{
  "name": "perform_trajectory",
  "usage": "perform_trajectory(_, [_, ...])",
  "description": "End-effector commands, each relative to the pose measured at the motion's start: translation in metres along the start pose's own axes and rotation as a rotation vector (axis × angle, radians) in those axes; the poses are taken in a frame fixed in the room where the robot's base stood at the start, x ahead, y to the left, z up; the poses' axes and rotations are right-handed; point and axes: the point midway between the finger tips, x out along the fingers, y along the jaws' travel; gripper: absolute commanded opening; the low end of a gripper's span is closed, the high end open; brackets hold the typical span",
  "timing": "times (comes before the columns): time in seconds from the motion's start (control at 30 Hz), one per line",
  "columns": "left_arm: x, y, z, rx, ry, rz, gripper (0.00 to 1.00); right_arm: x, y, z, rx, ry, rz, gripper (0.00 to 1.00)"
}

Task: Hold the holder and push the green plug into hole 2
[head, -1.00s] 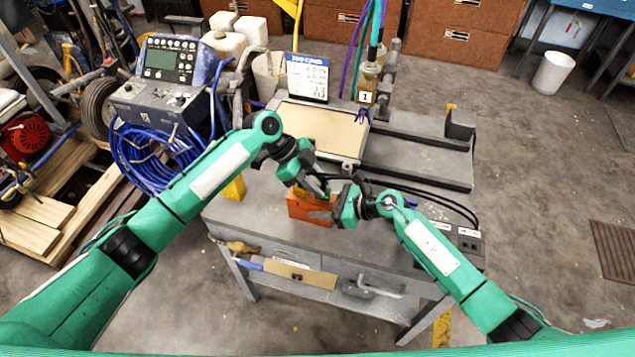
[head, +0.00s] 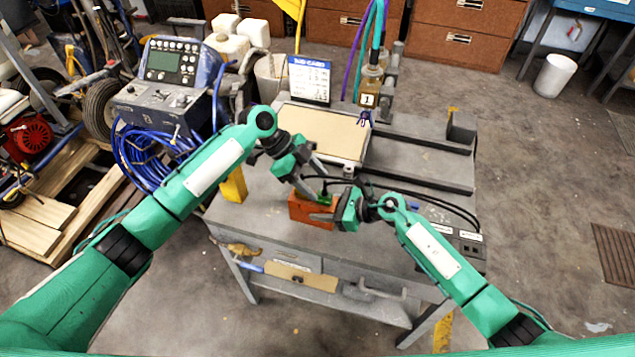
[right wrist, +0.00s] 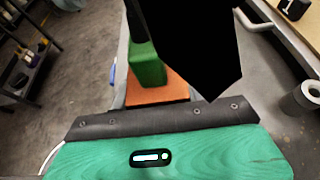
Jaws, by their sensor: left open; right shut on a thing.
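The orange holder (head: 303,212) stands on the grey workbench in the head view; it also shows in the right wrist view (right wrist: 158,93). The green plug (head: 325,199) stands at the top of the holder, and shows as a green block on the orange in the right wrist view (right wrist: 148,66). I cannot tell how deep it sits or which hole it is in. My left gripper (head: 314,180) is open and empty, just above and left of the plug. My right gripper (head: 327,212) is shut on the holder from its right side. A dark finger hides part of the wrist view.
A beige-topped panel (head: 322,131) and a card stand (head: 309,80) are behind the grippers. Black cables (head: 440,200) run along the bench (head: 260,215) to the right. A yellow block (head: 234,186) stands at left. The bench front edge is close to the holder.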

Motion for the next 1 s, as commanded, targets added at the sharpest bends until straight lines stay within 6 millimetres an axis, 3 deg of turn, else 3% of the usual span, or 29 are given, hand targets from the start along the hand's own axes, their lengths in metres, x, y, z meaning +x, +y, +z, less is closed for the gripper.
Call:
perform_trajectory(0.6, [-0.043, 0.000, 0.000, 0.000, 0.000, -0.001, 0.59, 0.000, 0.000, 0.001, 0.000, -0.001, 0.000, 0.08])
perform_trajectory(1.0, [-0.048, 0.000, 0.000, 0.000, 0.001, -0.001, 0.59, 0.000, 0.000, 0.001, 0.000, -0.001, 0.000, 0.08])
